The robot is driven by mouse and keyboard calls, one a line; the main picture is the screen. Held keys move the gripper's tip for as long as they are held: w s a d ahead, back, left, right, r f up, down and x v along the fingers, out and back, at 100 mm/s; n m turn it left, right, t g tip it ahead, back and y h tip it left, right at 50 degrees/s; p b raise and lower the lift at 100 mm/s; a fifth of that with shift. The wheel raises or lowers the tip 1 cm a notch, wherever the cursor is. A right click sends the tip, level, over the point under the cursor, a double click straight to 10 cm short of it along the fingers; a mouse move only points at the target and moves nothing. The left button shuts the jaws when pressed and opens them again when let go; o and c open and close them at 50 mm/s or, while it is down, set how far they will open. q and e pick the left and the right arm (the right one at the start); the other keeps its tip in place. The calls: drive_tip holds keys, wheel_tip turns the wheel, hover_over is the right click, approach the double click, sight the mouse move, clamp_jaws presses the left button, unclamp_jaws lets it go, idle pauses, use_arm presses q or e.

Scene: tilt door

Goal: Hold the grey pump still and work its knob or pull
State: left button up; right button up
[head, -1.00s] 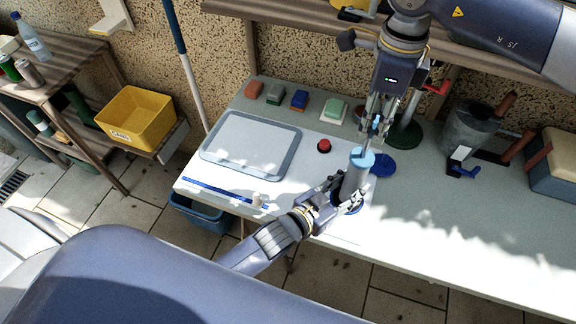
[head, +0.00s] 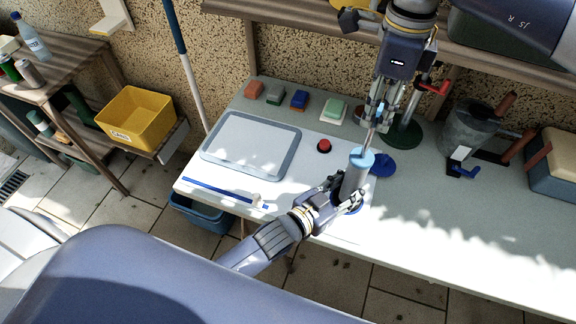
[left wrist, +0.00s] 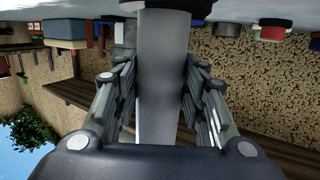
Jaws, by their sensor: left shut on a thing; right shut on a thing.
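The grey pump (head: 354,182) stands upright on the table, with a light blue cap (head: 362,159). A thin rod (head: 370,137) shows between the cap and my right gripper. My left gripper (head: 341,190) is shut around the pump's body from the left. The left wrist view shows the grey cylinder (left wrist: 162,90) between its fingers. My right gripper (head: 380,116) is above the pump, pointing down, shut on the pull at the top of the rod. The pull is mostly hidden by the fingers.
A grey tray (head: 212,152), a red button (head: 324,146) and several coloured blocks lie left of the pump. A blue disc (head: 383,165) is close on its right. A dark green-based stand (head: 404,139) and a metal bucket (head: 468,132) stand behind right. The table's front right is clear.

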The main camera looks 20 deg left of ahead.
sight(373, 127)
use_arm(q)
drive_tip(key=shift+s+f, duration=0.1)
use_arm(e)
drive_tip(key=shift+f, duration=4.65)
drive_tip(key=shift+s+f, duration=0.1)
drive_tip(key=o, duration=0.9)
drive_tip(key=shift+o, duration=0.7)
drive_tip(key=shift+r, duration=0.25)
drive_tip(key=shift+r, duration=3.45)
